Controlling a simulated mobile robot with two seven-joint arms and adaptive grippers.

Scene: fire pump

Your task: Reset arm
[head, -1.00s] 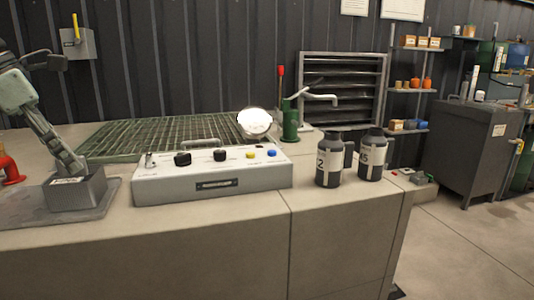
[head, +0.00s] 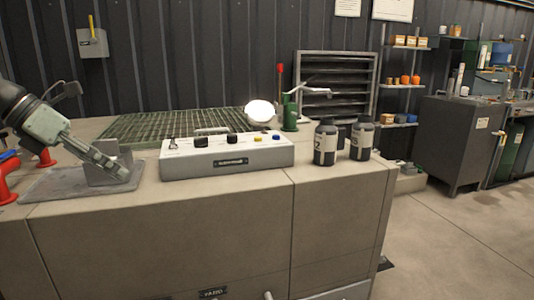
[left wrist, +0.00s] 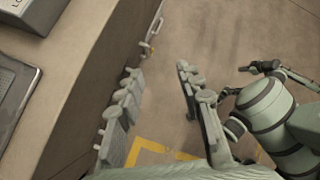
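My left gripper (head: 122,174) hangs in front of the grey block (head: 103,150) on the flat grey tray (head: 60,186), at the left of the bench in the head view. It overlaps the block in the picture; touching cannot be told. In the left wrist view its two fingers (left wrist: 160,100) stand apart with nothing between them, over the floor beside the bench edge.
A control box (head: 228,158) with knobs stands on the bench (head: 150,205), with a metal grate (head: 165,128) behind. Two dark bottles (head: 326,145) stand near the right edge. Red fittings (head: 8,168) are far left. Open floor (head: 460,230) lies to the right.

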